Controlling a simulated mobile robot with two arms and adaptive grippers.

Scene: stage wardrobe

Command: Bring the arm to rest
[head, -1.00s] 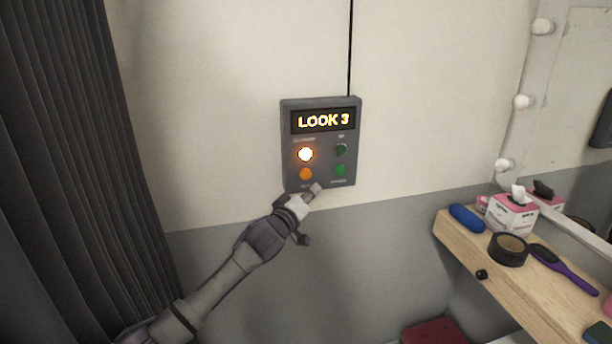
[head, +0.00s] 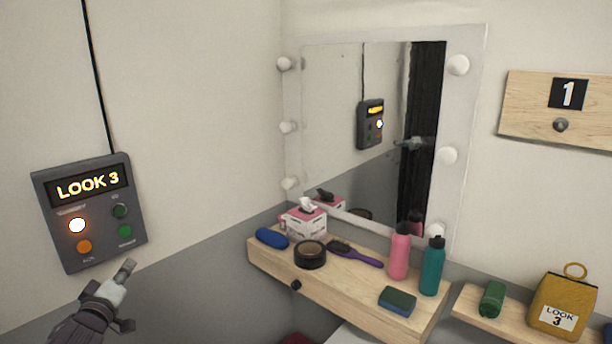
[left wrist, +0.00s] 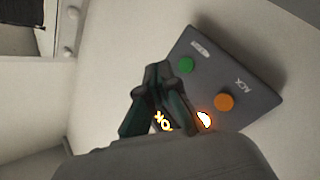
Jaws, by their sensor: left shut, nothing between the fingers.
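My left gripper (head: 126,270) is in the head view at the lower left, just below and right of the wall panel. It is shut and empty. In the left wrist view its closed fingers (left wrist: 158,72) point up in front of the panel and hide part of it. The grey control panel (head: 90,245) hangs on the wall and its display reads LOOK 3. Its upper left button (head: 77,225) glows white-orange. An orange button (head: 84,247) and two green buttons show unlit. The panel also shows in the left wrist view (left wrist: 260,95). My right gripper is not in view.
A wooden shelf (head: 345,301) on the right holds a tissue box (head: 305,220), tape roll, brush, bottles and sponge. A bulb-framed mirror (head: 335,100) is above it. A second shelf at far right carries a yellow LOOK 3 bag (head: 562,300). The wall between panel and shelf is clear.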

